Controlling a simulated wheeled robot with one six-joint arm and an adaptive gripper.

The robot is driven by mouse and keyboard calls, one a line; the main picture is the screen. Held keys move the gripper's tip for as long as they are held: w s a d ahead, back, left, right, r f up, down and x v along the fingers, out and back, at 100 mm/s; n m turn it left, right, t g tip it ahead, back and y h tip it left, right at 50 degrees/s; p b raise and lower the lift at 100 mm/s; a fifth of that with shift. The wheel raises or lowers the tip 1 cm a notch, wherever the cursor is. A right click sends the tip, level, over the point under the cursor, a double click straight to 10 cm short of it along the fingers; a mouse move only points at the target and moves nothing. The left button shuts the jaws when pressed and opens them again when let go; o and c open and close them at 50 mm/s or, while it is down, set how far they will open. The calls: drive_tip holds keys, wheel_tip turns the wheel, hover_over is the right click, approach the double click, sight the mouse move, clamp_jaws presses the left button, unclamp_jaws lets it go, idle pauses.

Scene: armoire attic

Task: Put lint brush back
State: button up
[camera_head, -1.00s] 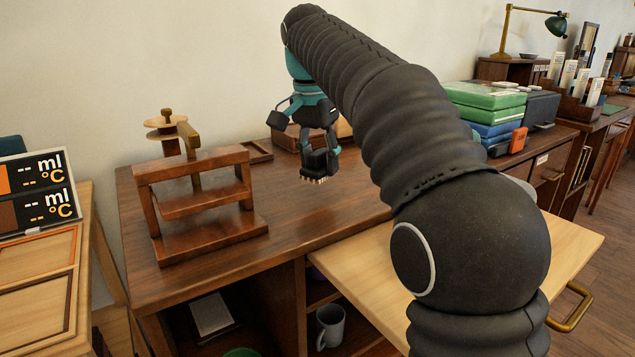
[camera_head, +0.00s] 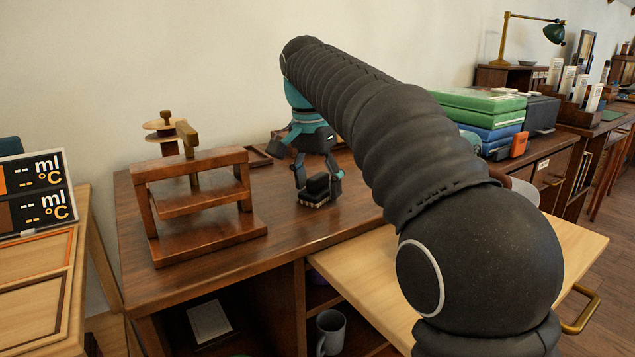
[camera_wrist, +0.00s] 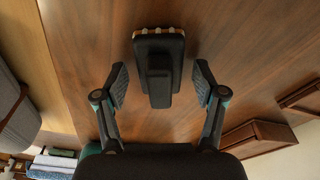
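The lint brush (camera_head: 316,189), a black block with a raised grip and pale bristles, rests bristles down on the dark wooden desk (camera_head: 285,225). In the wrist view the lint brush (camera_wrist: 158,50) lies between and just ahead of my fingertips. My gripper (camera_head: 319,173) is right above it. In the wrist view my gripper (camera_wrist: 160,84) is open, with a gap on either side of the brush's grip.
A wooden press-like stand (camera_head: 195,205) is on the desk to the left. A shallow wooden tray (camera_head: 258,157) lies behind. A pale pull-out board (camera_head: 365,280) extends in front. Green and blue boxes (camera_head: 485,115) are stacked to the right. The desk's middle is clear.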

sight(312, 179)
wheel_tip(312, 179, up, 12)
drive_tip(key=s+a+p, duration=0.1)
drive_tip(key=p, duration=0.4)
drive_tip(key=shift+s, duration=0.25)
drive_tip(key=shift+r, duration=0.1)
